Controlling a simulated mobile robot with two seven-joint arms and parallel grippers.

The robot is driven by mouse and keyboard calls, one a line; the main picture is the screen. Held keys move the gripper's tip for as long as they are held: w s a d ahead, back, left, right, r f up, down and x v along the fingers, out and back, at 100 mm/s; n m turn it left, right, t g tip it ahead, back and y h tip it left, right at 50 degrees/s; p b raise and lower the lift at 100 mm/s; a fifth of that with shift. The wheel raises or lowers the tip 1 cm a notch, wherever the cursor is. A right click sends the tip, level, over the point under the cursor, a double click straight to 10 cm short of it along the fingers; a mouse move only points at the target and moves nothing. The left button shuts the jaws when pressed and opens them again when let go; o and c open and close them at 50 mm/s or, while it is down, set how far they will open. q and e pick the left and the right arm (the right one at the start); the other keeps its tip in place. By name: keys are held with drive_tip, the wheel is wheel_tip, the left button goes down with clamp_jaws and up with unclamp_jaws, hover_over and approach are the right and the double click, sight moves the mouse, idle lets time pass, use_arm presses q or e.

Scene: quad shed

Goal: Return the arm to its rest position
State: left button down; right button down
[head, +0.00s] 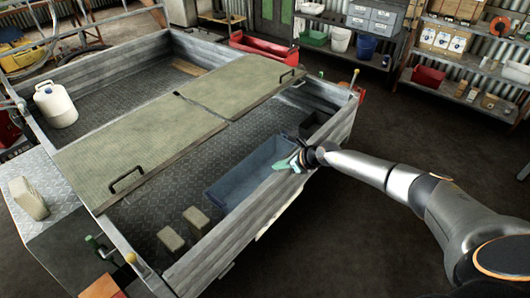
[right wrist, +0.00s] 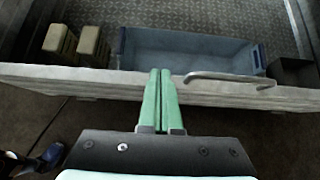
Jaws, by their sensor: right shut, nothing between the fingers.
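My right gripper (head: 292,161) has green fingers and is at the near right wall of the trailer, by the blue tray, in the head view. In the right wrist view its two fingers (right wrist: 160,85) are together with nothing between them, in front of the wall's top edge. The right arm (head: 385,175) reaches in from the right, partly stretched out. My left gripper does not show.
The trailer wall (head: 250,205) stands close to the right gripper. Inside are a blue tray (head: 222,190), two tan blocks (head: 171,239) and a dark box (head: 312,124). A metal handle (right wrist: 225,76) shows beside the fingers. Open floor (head: 370,250) lies right of the trailer.

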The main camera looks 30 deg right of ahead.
drive_tip(key=s+a+f+m+t+y, duration=0.2)
drive_tip(key=s+a+m, duration=0.5)
drive_tip(key=a, duration=0.4)
drive_tip(key=s+a+f+m+t+y, duration=0.15)
drive_tip(key=s+a+m, duration=0.35)
drive_tip(key=a+m, duration=0.55)
drive_tip(key=s+d+f+m+g+h, duration=0.1)
drive_tip(key=s+f+m+h, duration=0.1)
drive_tip(key=s+m, duration=0.8)
drive_tip(key=s+d+f+m+g+h, duration=0.2)
drive_tip(key=s+m+h, duration=0.1)
drive_tip(key=s+m, duration=0.7)
drive_tip(key=shift+m, duration=0.55)
drive_tip(key=shift+f, duration=0.15)
